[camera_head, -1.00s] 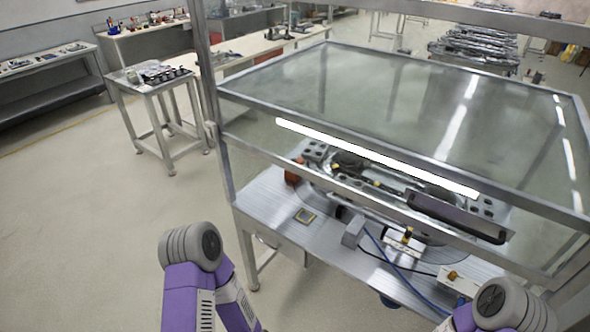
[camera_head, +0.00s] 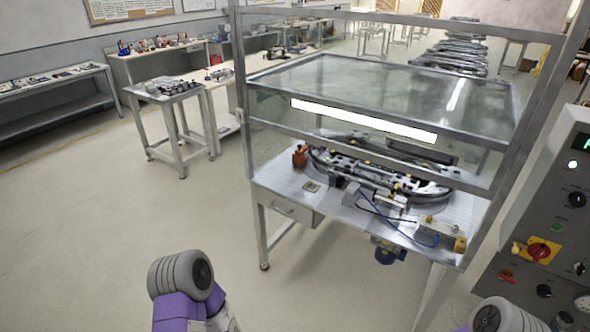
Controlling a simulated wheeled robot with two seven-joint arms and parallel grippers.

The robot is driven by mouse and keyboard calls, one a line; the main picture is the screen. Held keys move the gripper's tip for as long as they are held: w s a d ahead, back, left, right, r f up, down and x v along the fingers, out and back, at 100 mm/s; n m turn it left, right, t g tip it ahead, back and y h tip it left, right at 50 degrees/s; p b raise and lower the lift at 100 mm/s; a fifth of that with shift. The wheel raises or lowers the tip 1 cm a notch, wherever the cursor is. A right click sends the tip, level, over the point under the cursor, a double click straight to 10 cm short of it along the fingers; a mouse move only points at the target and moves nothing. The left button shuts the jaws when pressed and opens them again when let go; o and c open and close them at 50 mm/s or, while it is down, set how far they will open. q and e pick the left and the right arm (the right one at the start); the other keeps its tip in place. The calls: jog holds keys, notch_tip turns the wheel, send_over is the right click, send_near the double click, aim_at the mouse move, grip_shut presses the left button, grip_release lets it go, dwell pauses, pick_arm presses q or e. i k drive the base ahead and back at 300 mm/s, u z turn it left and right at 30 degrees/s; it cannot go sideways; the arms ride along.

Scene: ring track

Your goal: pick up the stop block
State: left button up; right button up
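A framed workstation with a metal table (camera_head: 290,188) stands ahead of me, with a dark ring-shaped track (camera_head: 385,180) on it. Small blocks sit on this table: an orange-red block (camera_head: 299,157) at the left by the ring, and a grey metal block (camera_head: 350,193) at the front of the ring. I cannot tell which of them, if either, is the stop block. Only upper parts of my two arms show at the bottom of the view, well short of the table. Neither gripper is in view.
Glass panels and metal bars (camera_head: 350,70) enclose the workstation's upper part. A control panel (camera_head: 545,230) with knobs and a red-yellow switch stands at the right. A small side table (camera_head: 165,98) stands at the left. The floor (camera_head: 120,220) at the left is clear.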

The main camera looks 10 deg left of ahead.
aim_at(304, 149)
jog(key=u, duration=0.9)
jog(key=i, duration=1.15)
jog(key=z, duration=0.15)
